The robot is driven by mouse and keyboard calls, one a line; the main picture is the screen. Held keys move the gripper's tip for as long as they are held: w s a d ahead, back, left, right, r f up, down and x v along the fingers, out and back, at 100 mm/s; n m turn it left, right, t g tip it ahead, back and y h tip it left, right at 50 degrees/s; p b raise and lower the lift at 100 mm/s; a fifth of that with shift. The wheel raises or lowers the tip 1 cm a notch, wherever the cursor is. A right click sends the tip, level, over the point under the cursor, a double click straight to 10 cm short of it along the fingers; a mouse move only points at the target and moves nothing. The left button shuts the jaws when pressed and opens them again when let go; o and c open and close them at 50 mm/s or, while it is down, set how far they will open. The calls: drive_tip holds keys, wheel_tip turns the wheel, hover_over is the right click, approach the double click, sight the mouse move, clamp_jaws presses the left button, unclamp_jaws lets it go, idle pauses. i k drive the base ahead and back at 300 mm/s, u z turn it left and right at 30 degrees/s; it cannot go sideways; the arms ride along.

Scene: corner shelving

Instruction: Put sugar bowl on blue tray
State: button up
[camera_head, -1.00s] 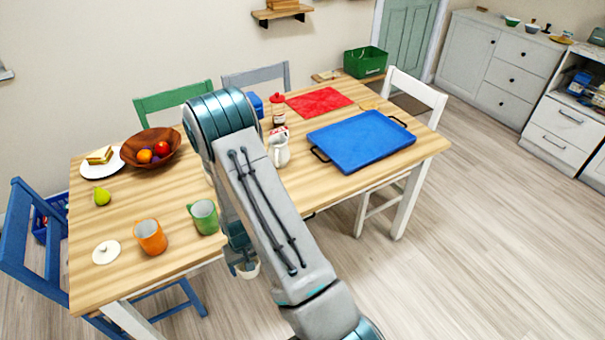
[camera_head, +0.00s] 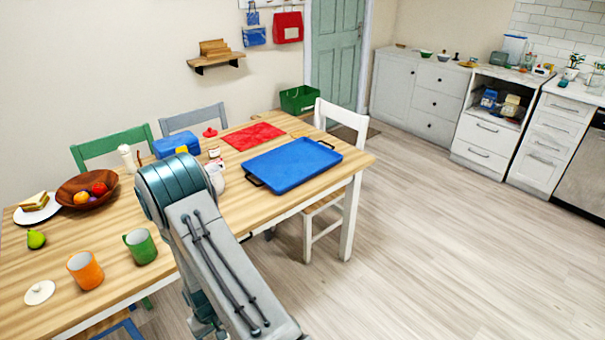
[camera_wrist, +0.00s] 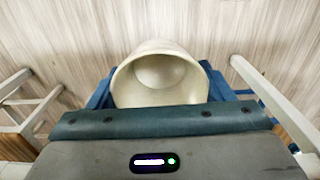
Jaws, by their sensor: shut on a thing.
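The blue tray (camera_head: 300,164) lies empty at the right end of the wooden table in the head view, with black handles. In the wrist view my gripper (camera_wrist: 160,92) is shut on a cream, round, open-mouthed vessel, the sugar bowl (camera_wrist: 158,77). Its blue fingers show at both sides of the bowl, and the floor is behind it. In the head view my gripper is low at the bottom, in front of the table edge, largely hidden by my arm. I cannot make out the bowl there. A white lid (camera_head: 40,292) lies on the table's near left.
Green mug (camera_head: 140,246) and orange mug (camera_head: 85,270) stand near the front edge. A white jug (camera_head: 215,178) stands left of the tray, partly behind my arm. A red mat (camera_head: 253,136) lies behind the tray. A white chair (camera_head: 343,119) stands at the table's right.

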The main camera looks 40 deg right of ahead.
sight(287, 160)
drive_tip(key=z, duration=2.55)
drive_tip(key=i, duration=1.85)
drive_tip(key=u, duration=1.05)
